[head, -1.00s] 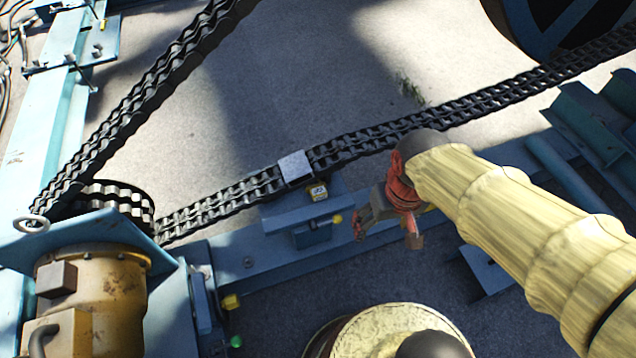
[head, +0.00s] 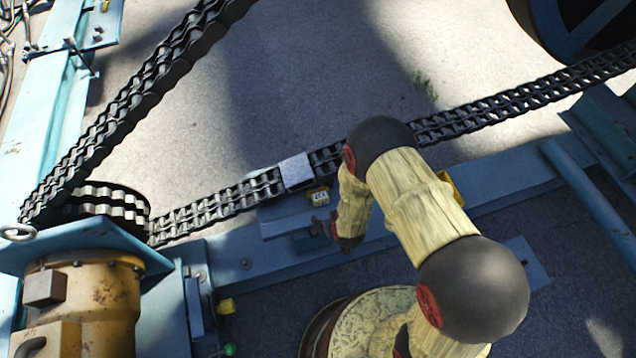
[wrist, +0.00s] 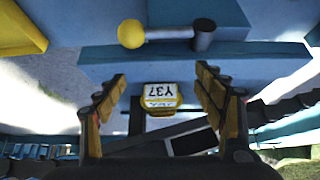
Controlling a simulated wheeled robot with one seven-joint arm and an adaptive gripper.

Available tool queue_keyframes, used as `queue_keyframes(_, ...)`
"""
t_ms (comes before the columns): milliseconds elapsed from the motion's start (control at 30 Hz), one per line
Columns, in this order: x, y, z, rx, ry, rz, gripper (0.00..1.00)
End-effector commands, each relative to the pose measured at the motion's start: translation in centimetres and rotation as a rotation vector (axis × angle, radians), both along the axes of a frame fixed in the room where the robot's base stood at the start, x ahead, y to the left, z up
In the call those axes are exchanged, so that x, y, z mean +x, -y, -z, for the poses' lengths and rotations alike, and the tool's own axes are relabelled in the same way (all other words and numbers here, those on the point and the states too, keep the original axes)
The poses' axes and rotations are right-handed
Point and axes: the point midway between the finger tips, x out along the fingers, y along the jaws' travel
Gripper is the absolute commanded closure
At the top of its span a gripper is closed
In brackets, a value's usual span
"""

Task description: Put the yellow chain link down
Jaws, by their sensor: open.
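The yellow chain link (head: 319,196) is a small yellow piece with a pale marked face, beside the black chain and at the edge of the blue bracket in the head view. In the wrist view the yellow link (wrist: 160,97), marked Y37, shows between the two fingers of my gripper (wrist: 160,78). The gripper is open, with a gap on both sides of the link. In the head view my gripper (head: 325,227) is just below the link, small and partly dark. I cannot tell what the link rests on.
A grey plate (head: 296,170) sits on the black chain (head: 215,206) just above the link. A yellow-knobbed handle (wrist: 131,33) stands close ahead of the fingers on a blue block. A rusty yellow motor (head: 85,300) is at lower left. The concrete floor (head: 290,80) beyond is clear.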

Motion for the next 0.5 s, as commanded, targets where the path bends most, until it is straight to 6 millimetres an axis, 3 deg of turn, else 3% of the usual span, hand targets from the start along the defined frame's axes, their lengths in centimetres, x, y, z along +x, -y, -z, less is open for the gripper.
queue_keyframes(33, 1.9, -0.6, -1.2, 0.020, 0.067, 0.000, 0.30)
queue_keyframes(200, 4.2, -1.2, -3.1, 0.052, 0.172, 0.001, 0.30)
queue_keyframes(500, 6.2, -1.8, -1.5, 0.056, 0.184, 0.001, 0.30)
